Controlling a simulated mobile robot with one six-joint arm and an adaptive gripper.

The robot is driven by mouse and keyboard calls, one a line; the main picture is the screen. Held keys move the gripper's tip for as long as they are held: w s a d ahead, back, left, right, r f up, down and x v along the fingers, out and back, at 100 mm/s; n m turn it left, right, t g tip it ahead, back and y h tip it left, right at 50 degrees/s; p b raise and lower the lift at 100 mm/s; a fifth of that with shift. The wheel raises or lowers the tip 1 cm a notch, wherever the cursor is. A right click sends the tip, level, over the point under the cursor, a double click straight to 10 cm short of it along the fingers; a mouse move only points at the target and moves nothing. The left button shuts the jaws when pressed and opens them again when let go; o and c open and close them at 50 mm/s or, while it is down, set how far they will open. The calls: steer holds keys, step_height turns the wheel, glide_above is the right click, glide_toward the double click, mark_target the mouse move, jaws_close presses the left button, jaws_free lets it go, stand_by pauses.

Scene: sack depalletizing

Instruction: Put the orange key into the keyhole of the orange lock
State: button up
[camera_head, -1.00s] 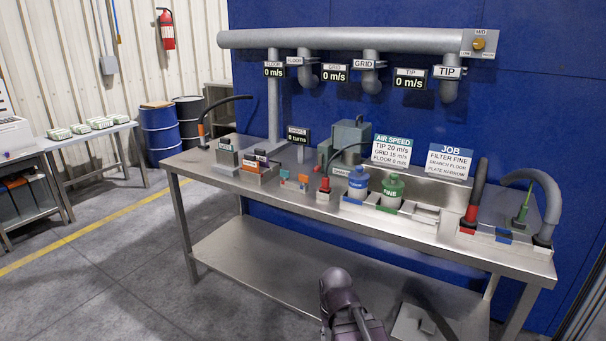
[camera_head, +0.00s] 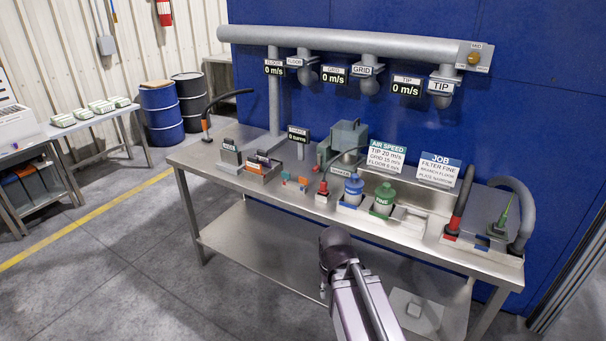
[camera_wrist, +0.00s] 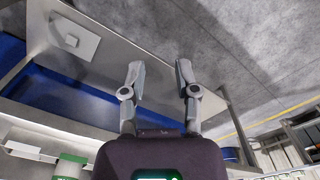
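I cannot make out an orange key or an orange lock with a keyhole in either view. Orange shows on a small holder with grey and dark pieces (camera_head: 262,168) at the left part of the steel bench, and on small orange and teal pieces (camera_head: 294,182) to its right; they are too small to identify. My gripper (camera_wrist: 158,75) is open and empty in the wrist view, with floor and the bench's lower shelf beyond its fingers. In the head view my arm is in front of the bench, and the fingertips are not distinct.
The steel bench (camera_head: 225,186) also carries a blue-lidded jar (camera_head: 353,190), a green-lidded jar (camera_head: 383,200), a grey machine (camera_head: 349,137) and hoses at the right (camera_head: 522,205). A pipe (camera_head: 350,41) runs above. Floor (camera_head: 130,260) is clear at left.

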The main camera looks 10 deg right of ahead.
steer(key=shift+r+p, duration=0.4)
steer(key=shift+r, duration=0.4)
steer(key=shift+o, duration=1.2)
steer(key=shift+a, duration=0.1)
